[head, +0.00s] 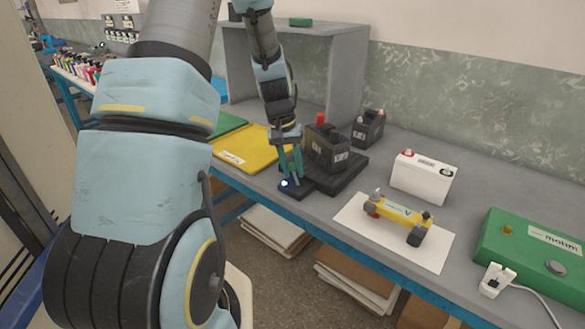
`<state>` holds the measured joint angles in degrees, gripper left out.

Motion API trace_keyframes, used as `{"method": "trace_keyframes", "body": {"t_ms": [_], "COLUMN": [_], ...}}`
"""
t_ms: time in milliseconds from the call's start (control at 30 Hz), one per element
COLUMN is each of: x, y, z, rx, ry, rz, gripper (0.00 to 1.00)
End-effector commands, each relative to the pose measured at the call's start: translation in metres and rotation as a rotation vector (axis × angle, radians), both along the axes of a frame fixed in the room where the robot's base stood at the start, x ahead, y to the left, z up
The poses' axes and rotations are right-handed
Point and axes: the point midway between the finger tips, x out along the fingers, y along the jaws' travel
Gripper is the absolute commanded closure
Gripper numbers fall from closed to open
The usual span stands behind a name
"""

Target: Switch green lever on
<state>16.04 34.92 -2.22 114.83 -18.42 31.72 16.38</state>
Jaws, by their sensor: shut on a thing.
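My gripper (291,170) points down at the front end of a black stand (325,186) on the grey bench. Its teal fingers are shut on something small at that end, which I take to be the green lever. The lever is hidden by the fingers, so its position cannot be told. A small whitish-blue light spot (284,183) shows at the fingertips. A dark battery (326,150) with a red cap sits on the stand, just right of the gripper.
A second dark battery (367,130) stands behind. To the right are a white battery (422,178), a yellow device (398,212) on a white sheet and a green mohm box (535,250). A yellow folder (245,150) lies left of the gripper. A grey shelf (345,75) rises behind.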

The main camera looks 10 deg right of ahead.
Motion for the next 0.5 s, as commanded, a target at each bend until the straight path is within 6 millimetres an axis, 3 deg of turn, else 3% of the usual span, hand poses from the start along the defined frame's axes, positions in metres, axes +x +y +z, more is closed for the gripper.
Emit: {"method": "trace_keyframes", "body": {"t_ms": [500], "x": [0.0050], "y": [0.0050], "z": [-0.0043], "rx": [-0.071], "ry": [0.076], "rz": [0.006], "gripper": [1.00]}}
